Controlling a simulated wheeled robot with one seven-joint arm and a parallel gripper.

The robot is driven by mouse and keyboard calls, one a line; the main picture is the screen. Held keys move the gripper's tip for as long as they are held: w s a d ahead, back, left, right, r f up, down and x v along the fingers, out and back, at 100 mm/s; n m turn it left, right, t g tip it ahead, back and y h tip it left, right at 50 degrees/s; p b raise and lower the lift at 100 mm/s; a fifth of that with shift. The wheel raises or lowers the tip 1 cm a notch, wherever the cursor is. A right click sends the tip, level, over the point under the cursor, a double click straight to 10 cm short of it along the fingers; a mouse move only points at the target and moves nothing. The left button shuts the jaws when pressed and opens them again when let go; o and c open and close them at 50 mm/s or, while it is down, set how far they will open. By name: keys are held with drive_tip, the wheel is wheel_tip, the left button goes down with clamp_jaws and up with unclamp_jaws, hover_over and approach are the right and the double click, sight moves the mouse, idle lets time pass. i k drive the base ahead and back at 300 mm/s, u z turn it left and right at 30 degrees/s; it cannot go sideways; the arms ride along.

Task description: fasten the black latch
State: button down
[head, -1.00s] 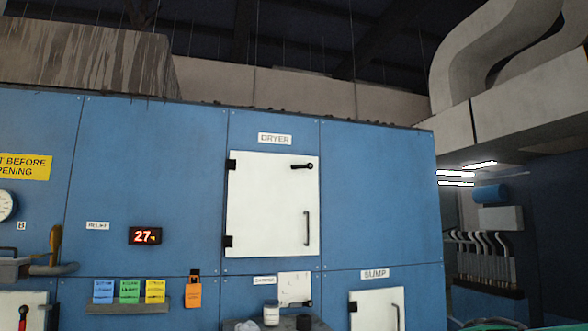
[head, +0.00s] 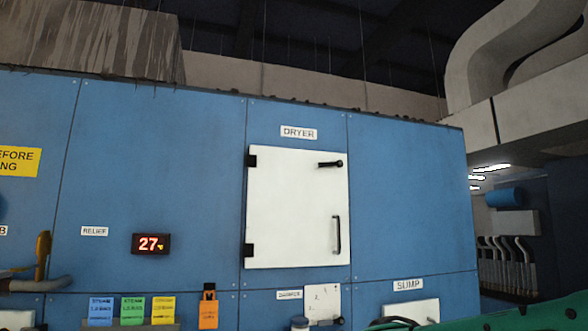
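In the head view a white door (head: 290,210) labelled DRYER sits in the blue machine front, with black hinges on its left edge. It looks closed, flush with the panel. A black latch (head: 331,164) is at its upper right corner and lies about level; its tip reaches near the door's right edge. I cannot tell whether it engages anything. A black vertical handle (head: 337,234) is below it. Other small doors show at the bottom, one below a SUMP label (head: 408,285). My gripper is not in view.
A red display (head: 151,244) reads 27. An orange tag (head: 208,310) hangs below the door's left side. Coloured cards (head: 132,310) stand at the lower left, near a pipe with a yellow lever (head: 43,256). A green object (head: 520,318) fills the lower right corner.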

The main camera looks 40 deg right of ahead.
sight(339, 163)
drive_tip(key=z, duration=0.3)
drive_tip(key=i, duration=0.9)
drive_tip(key=z, duration=0.5)
